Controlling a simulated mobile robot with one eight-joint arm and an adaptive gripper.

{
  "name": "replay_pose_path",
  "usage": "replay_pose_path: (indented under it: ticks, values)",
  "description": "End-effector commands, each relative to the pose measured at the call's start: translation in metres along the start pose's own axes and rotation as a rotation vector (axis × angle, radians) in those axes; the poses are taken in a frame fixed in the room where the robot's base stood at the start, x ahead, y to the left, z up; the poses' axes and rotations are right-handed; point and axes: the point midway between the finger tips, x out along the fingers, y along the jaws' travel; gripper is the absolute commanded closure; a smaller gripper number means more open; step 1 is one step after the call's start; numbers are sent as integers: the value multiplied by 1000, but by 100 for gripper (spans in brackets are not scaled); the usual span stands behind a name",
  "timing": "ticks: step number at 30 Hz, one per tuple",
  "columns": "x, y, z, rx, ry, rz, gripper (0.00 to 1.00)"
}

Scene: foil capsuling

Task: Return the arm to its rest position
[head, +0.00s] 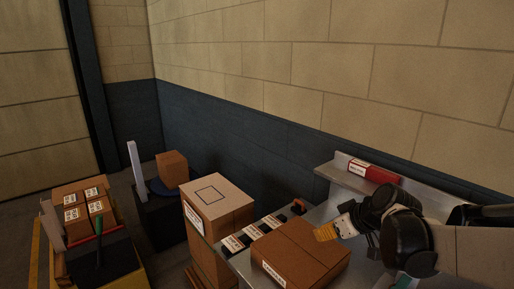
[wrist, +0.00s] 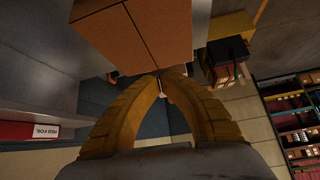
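My gripper (head: 328,232) is at the end of my arm, which reaches in from the right edge of the head view. Its yellow-brown fingers are just above or beside the right side of a closed cardboard box (head: 300,252) on the grey bench; I cannot tell whether they touch it. In the wrist view the two fingers (wrist: 158,76) curve inward and their tips meet, with no held object clear between them. A small pale spot shows behind the tips. The cardboard box also shows in the wrist view (wrist: 140,35), beyond the fingertips.
A red-and-white box (head: 373,171), labelled red foil in the wrist view (wrist: 30,131), sits on a metal shelf (head: 335,168) behind my gripper. Dark labelled items (head: 252,231) lie left of the cardboard box. A taller carton (head: 218,203) stands further left, near loaded boxes (head: 82,208).

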Motion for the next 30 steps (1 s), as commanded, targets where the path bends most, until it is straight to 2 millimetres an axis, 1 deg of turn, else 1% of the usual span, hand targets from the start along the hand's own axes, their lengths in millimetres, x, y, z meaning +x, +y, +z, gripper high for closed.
replay_pose_path:
  ticks: [1, 3, 5, 9, 12, 15, 19, 22, 30]
  values:
    - [-14, -19, 7, 30, -23, 17, 100]
    - [-32, -39, 18, 87, -54, 54, 100]
    - [-48, -54, 30, 133, -76, 87, 100]
    - [-79, -86, 63, 235, -105, 174, 100]
    - [-95, -101, 88, 299, -109, 232, 100]
    - [-106, -111, 108, 349, -102, 279, 100]
    - [-113, -117, 123, 388, -93, 316, 100]
    - [-116, -119, 128, 401, -89, 328, 100]
    - [-116, -119, 128, 401, -89, 328, 100]
